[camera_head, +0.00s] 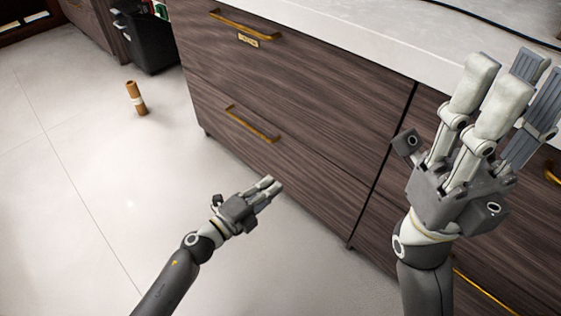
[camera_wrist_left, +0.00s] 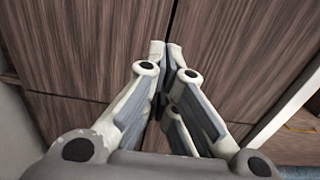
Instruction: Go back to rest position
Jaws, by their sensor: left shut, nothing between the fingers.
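My left gripper (camera_head: 270,188) reaches in low from the bottom left in the head view. Its pale fingers are together and empty, near the front of the dark wood cabinet (camera_head: 280,85). In the left wrist view the left gripper (camera_wrist_left: 165,46) shows its fingertips meeting, with the wood cabinet front (camera_wrist_left: 80,55) and its seams beyond. My right gripper (camera_head: 510,75) stands large at the right of the head view, fingers pointing up and spread apart, with nothing seen between them. It covers part of the cabinet and countertop.
A pale countertop (camera_head: 365,35) tops the cabinet. Brass handles (camera_head: 250,124) stick out from the drawers. A brown cylinder with a pale band (camera_head: 136,98) stands on the floor. A dark bin (camera_head: 150,45) stands behind. The pale tiled floor (camera_head: 80,190) at left is mostly clear.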

